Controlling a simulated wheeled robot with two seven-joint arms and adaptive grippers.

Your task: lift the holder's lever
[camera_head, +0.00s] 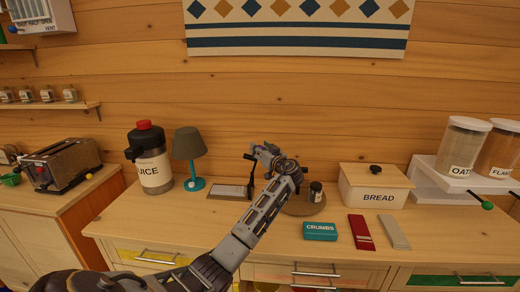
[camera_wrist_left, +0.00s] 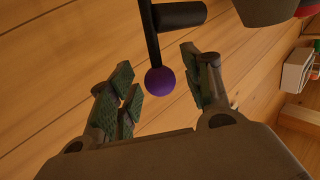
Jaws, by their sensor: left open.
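In the left wrist view, a thin black lever (camera_wrist_left: 152,40) ends in a purple ball (camera_wrist_left: 160,81). The ball is between the two fingers of my left gripper (camera_wrist_left: 160,92), with a visible gap to each side. The gripper is open and holds nothing. In the head view, my left gripper (camera_head: 266,150) is above the back of the counter, over a dark upright post (camera_head: 251,178). My gripper and arm hide most of the holder there, and I cannot make out the purple ball. My right gripper is not in view.
A teal lamp (camera_head: 188,145) and a juice jug (camera_head: 150,160) stand to the left. A jar (camera_head: 315,191) on a round board (camera_head: 305,209), a bread box (camera_head: 374,190) and a crumbs box (camera_head: 320,231) are to the right. The wooden wall is close behind.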

